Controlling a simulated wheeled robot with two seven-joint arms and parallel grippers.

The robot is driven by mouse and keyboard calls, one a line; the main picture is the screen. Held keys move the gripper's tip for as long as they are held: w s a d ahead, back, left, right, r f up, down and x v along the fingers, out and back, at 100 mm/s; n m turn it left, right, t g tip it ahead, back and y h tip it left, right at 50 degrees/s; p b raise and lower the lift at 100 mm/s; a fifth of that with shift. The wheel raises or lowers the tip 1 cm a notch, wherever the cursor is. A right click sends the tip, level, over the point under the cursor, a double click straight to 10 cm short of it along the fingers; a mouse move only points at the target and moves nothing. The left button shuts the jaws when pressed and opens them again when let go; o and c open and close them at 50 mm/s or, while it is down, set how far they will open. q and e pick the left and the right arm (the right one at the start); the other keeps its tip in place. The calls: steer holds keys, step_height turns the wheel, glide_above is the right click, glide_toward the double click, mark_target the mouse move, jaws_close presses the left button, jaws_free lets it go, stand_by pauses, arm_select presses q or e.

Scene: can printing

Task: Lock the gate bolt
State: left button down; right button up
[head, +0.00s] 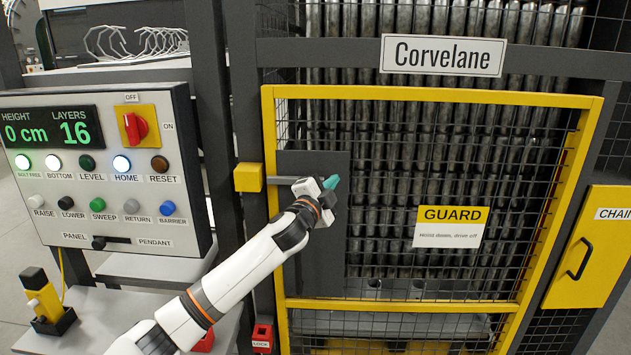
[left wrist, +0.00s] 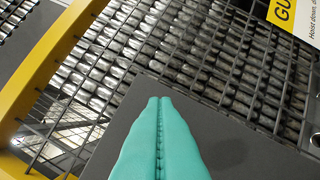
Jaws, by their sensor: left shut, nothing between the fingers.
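The yellow-framed mesh gate (head: 430,97) stands closed in the head view. A dark plate (head: 312,270) covers its left part, and it also shows in the left wrist view (left wrist: 240,150). A grey bolt bar (head: 283,180) runs sideways between the plate and a yellow block (head: 248,177) on the left post. Its end meets the block's edge; I cannot tell whether it is inside. My left gripper (head: 331,182) is shut and empty, its teal fingertips in front of the plate, right of the visible bar. The gripper hides the bar's right part. My right gripper is not in view.
A control panel (head: 100,245) stands at left, with a red switch (head: 136,128) and several lamps, the leftmost lit. A yellow pendant (head: 42,295) sits on the lower ledge. A yellow door (head: 590,250) with a black handle is at right.

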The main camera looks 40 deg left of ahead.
arm_select(q)
steer(key=a, duration=0.1)
steer(key=s+a+f, duration=0.1)
steer(key=a+f+p, duration=0.1)
steer(key=shift+s+a, duration=0.15)
steer(key=shift+s, duration=0.2)
steer(key=s+a, duration=0.1)
steer(key=a, duration=0.1)
steer(key=s+a, duration=0.1)
steer(key=a, duration=0.1)
steer(key=shift+s+r, duration=0.1)
steer(key=shift+s, duration=0.1)
steer(key=shift+d, duration=0.1)
